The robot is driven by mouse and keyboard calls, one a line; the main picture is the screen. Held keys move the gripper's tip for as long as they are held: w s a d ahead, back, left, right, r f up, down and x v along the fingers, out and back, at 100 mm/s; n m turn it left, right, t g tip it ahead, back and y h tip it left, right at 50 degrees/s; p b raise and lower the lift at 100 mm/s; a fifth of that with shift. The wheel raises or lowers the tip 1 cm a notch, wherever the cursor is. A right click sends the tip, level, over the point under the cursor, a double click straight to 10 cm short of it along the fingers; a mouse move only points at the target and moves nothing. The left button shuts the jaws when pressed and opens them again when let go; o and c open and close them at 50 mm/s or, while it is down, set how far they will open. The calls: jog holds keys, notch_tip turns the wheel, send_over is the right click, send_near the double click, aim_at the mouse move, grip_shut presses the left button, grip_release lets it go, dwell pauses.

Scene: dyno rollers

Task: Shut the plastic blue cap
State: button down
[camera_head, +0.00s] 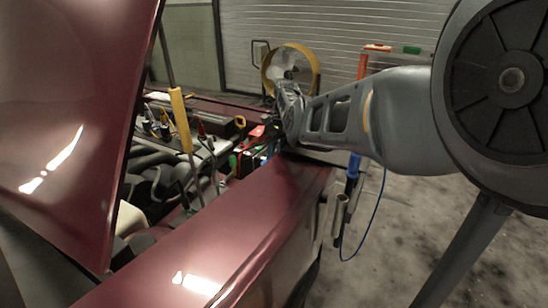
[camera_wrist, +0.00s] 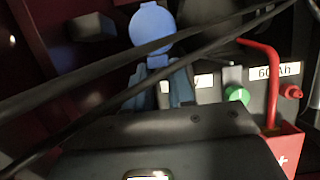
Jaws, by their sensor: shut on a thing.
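The blue cap (camera_wrist: 152,28) shows in the wrist view as a round disc, upper centre, with a short tab below it. My gripper (camera_wrist: 161,74) lies just below the disc, with its fingers close together at the tab. It is shut on the cap, though dark cables and shadow partly hide the contact. In the head view my gripper (camera_head: 279,118) reaches over the car's fender into the engine bay. The cap cannot be made out in that view.
Dark cables cross the wrist view in front of the cap. A battery with a green round plug (camera_wrist: 237,94) and a red bent lead (camera_wrist: 272,75) is at the right. The raised maroon hood (camera_head: 70,110) and a yellow-sleeved prop rod (camera_head: 181,118) stand left of my arm.

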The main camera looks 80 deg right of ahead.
jog(key=shift+s+d+f+b, duration=0.1)
jog(key=shift+d+f+b, duration=0.1)
jog(key=shift+f+b, duration=0.4)
jog(key=c, duration=1)
grip_release()
jog(key=shift+o, duration=0.2)
jog(key=shift+r, duration=0.1)
jog(key=w+v, duration=0.1)
jog(key=v, duration=0.6)
jog(key=shift+s+d+r+b, duration=0.2)
jog(key=shift+s+r+b, duration=0.15)
jog(key=shift+s, duration=0.2)
